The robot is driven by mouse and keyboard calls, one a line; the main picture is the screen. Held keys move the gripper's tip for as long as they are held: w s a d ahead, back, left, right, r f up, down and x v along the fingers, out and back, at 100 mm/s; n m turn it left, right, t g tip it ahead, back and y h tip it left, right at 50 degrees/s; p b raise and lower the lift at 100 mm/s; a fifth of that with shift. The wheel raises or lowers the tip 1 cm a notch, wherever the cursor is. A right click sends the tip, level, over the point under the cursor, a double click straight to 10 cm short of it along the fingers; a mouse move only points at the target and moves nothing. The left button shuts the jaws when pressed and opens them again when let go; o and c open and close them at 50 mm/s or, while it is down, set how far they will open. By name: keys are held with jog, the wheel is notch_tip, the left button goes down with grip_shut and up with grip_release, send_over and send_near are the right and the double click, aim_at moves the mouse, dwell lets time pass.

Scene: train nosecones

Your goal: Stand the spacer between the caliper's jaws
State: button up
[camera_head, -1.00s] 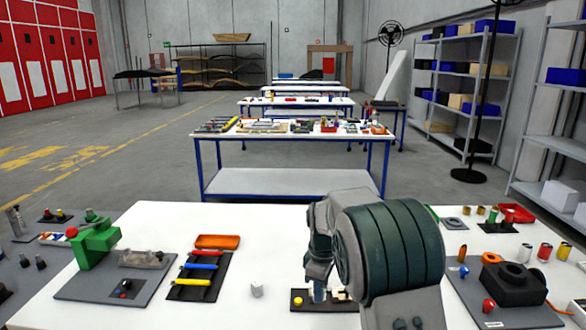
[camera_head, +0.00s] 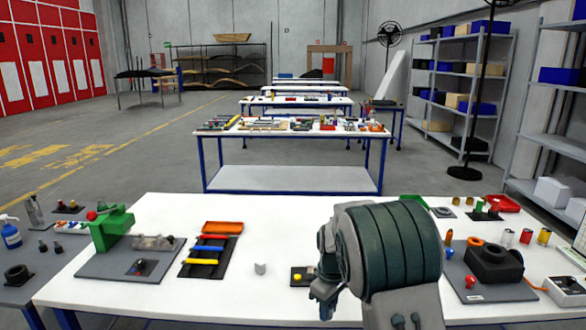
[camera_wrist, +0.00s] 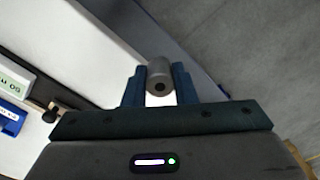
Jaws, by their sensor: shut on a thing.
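My gripper (camera_wrist: 159,72) is shut on a grey round spacer (camera_wrist: 159,69) with a dark hole in its end, seen end-on between the two dark fingers in the wrist view. Behind the spacer lie the white table's edge and the grey floor. I cannot identify the caliper in either view. A green-and-white labelled block (camera_wrist: 15,78) and a blue block (camera_wrist: 10,118) show at the wrist view's left edge.
The white table (camera_head: 150,205) carries a green device (camera_head: 110,228), a dark rack with coloured bars (camera_head: 208,258), a small light grey piece (camera_head: 260,268) and a small black plate with a yellow knob (camera_head: 303,276). A black block (camera_head: 495,262) stands right.

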jog(key=s+d+f+m, duration=0.6)
jog(key=f+m, duration=0.3)
jog(key=f, duration=0.2)
jog(key=shift+s+m, duration=0.3)
jog(key=shift+s, duration=0.35)
